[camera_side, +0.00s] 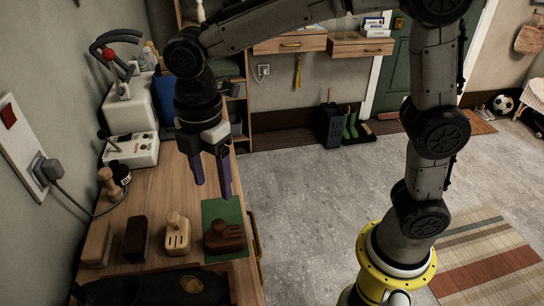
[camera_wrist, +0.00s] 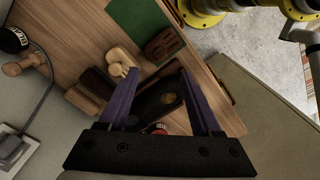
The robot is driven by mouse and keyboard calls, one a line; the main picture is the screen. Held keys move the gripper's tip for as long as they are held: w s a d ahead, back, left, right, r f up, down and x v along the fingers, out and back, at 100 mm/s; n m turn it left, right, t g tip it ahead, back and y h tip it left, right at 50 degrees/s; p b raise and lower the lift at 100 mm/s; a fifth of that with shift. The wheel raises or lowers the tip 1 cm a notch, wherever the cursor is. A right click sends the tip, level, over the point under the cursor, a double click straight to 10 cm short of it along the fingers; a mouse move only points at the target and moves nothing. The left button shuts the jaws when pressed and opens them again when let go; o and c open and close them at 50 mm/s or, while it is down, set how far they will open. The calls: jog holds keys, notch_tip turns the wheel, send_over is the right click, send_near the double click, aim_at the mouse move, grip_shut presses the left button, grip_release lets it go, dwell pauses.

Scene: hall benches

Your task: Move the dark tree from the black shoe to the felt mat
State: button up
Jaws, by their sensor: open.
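The dark tree (camera_side: 225,238), a dark brown slotted wooden piece, rests on the green felt mat (camera_side: 222,209) at the bench's right side. In the wrist view the dark tree (camera_wrist: 164,45) lies at the lower right part of the felt mat (camera_wrist: 138,17). The black shoe (camera_side: 125,290) lies at the near end of the bench; in the wrist view the black shoe (camera_wrist: 146,110) shows a brownish oval inside and is partly hidden by my fingers. My gripper (camera_side: 213,191) is open and empty, raised above the bench, apart from the tree.
A pale tree (camera_side: 177,236) stands left of the mat. A dark block (camera_side: 136,238) and a lighter brown block (camera_side: 98,244) stand farther left. A white machine (camera_side: 131,148), a wooden-handled tool (camera_side: 108,183) and a cable line the wall side. The bench's middle is clear.

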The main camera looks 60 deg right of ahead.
jog(key=s+d+r+m+t, duration=0.35)
jog(key=s+d+m, duration=0.5)
jog(key=d, duration=0.35)
jog(key=s+d+f+m+t, duration=0.1)
jog(key=s+d+m+t, duration=0.1)
jog(key=s+d+m, duration=0.4)
jog(key=s+m, duration=0.2)
jog(key=m, duration=0.1)
jog(key=shift+d+f, duration=0.15)
jog(key=shift+f, duration=0.1)
